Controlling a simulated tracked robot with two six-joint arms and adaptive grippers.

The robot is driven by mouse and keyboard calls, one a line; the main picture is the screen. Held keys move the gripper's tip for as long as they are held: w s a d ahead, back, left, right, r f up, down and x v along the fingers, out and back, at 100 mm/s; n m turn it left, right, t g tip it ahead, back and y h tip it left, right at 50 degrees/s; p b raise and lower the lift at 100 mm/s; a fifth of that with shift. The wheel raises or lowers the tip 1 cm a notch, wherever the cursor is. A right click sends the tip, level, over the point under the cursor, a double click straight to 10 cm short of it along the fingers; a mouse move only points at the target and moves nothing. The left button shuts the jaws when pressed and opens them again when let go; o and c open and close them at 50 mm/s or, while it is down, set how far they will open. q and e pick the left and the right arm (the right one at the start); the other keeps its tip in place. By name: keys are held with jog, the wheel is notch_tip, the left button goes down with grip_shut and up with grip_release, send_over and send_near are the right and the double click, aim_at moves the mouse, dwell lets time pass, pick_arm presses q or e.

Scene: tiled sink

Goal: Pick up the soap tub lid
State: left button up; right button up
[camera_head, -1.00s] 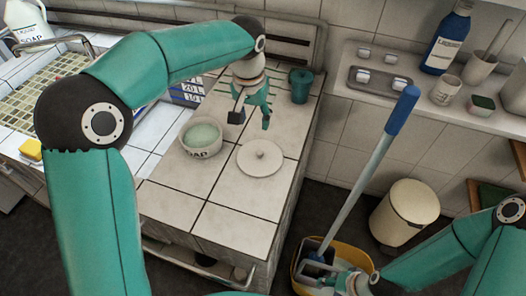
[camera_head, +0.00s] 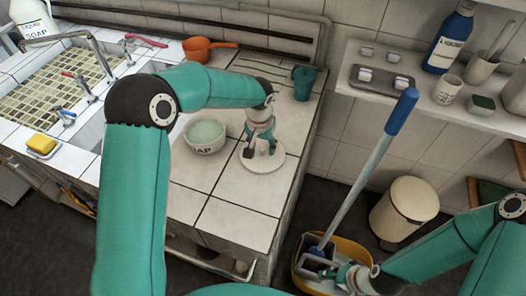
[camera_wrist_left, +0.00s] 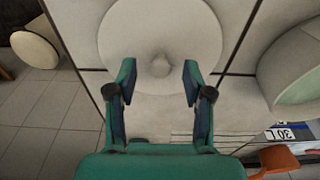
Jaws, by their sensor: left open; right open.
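The soap tub lid (camera_head: 265,164) is a round white disc with a small knob, lying flat on the tiled counter. My left gripper (camera_head: 260,150) is open over the lid and hides part of it. In the left wrist view the lid (camera_wrist_left: 165,25) fills the upper middle, and its knob lies just beyond and between the fingertips of my left gripper (camera_wrist_left: 160,75). The soap tub (camera_head: 206,138), a white bowl of pale green soap, stands left of the lid. It also shows at the right of the left wrist view (camera_wrist_left: 295,65). My right gripper (camera_head: 335,275) is open, low by the yellow mop bucket.
A teal cup (camera_head: 302,83) and an orange pan (camera_head: 203,48) stand at the back of the counter. The sink (camera_head: 60,90) is at the left. A mop (camera_head: 370,155) leans up from the bucket (camera_head: 345,245). The counter's front is clear.

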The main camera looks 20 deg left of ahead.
pick_arm(q)
jog(key=shift+f, duration=0.55)
grip_shut()
jog(key=shift+r, duration=0.1)
